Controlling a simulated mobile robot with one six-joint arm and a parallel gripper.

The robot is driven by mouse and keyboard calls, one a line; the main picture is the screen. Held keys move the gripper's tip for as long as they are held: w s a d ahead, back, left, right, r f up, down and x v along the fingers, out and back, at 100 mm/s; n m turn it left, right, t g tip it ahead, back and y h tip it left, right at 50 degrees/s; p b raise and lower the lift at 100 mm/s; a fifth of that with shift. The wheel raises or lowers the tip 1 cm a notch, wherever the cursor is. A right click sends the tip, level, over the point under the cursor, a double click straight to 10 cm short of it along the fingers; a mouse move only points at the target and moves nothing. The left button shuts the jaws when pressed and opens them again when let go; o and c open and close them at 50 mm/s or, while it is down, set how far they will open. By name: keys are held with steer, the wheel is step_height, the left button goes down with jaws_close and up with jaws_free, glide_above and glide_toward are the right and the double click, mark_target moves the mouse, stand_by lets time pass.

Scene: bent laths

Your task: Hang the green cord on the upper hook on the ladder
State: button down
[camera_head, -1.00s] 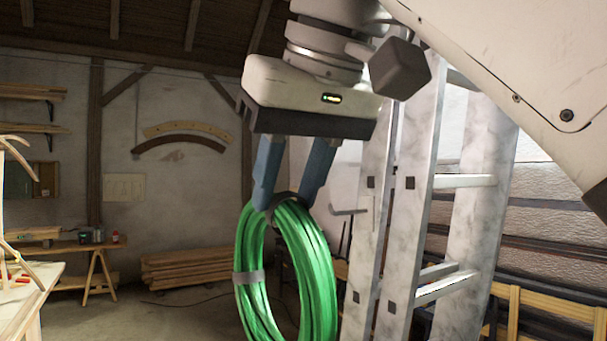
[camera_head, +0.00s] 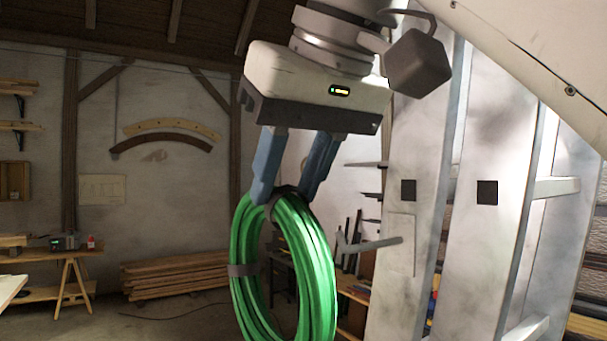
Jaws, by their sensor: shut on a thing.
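The green cord (camera_head: 310,285) is a coiled loop with a grey band, hanging upright below my gripper (camera_head: 287,190). My gripper's two blue fingers are shut on the top of the coil. The silver ladder (camera_head: 478,245) stands at the right. A grey hook (camera_head: 370,244) sticks out to the left from the ladder's near rail, its tip bent up. The hook is to the right of the coil, apart from it and a little below the fingertips. Only this one hook shows clearly; I cannot tell whether it is the upper one. The coil's bottom is cut off by the frame edge.
Behind stand a trestle bench (camera_head: 65,262) at the left and a stack of planks (camera_head: 180,275) on the floor. Bent laths (camera_head: 165,140) hang on the back wall. Shelves and tools show between the coil and the ladder. The space left of the coil is free.

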steer(key=shift+w, duration=0.35)
steer(key=shift+d, duration=0.4)
steer(key=w+d+f+b, duration=0.1)
steer(key=w+d+f, duration=0.2)
steer(key=w+d, duration=0.3)
steer(key=shift+d, duration=1.15)
steer(key=shift+f+b, duration=0.2)
steer(key=shift+b, duration=0.1)
stand_by(0.4)
